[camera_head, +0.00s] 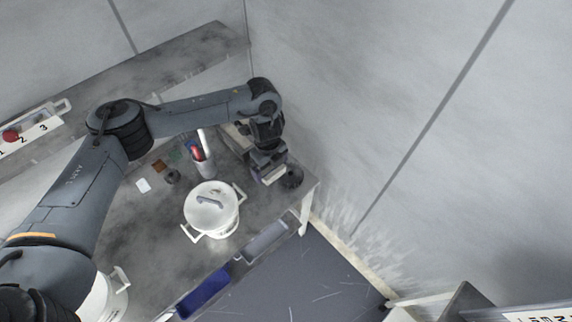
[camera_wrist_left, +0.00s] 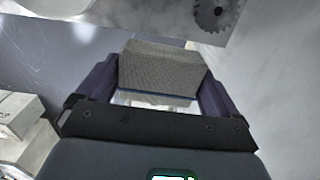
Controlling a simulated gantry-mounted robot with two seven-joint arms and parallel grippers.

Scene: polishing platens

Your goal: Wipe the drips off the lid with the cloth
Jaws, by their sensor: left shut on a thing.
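The white pot (camera_head: 212,222) stands on the grey table with its pale lid (camera_head: 205,212) on and a grey handle on top. Drips on the lid are too small to make out. My left gripper (camera_head: 268,172) is right of and behind the pot, apart from the lid, near the table's right end. In the left wrist view it is shut on a grey-beige, woven-looking folded cloth (camera_wrist_left: 163,72) with a blue line along its near edge. The cloth is between the two dark fingers. My right gripper is in neither view.
A dark toothed disc (camera_head: 292,177) lies beside my left gripper. A cup of coloured items (camera_head: 205,167) stands behind the pot. A blue bin (camera_head: 203,291) and a grey bin (camera_head: 265,241) are along the front edge. A wall rises at the right.

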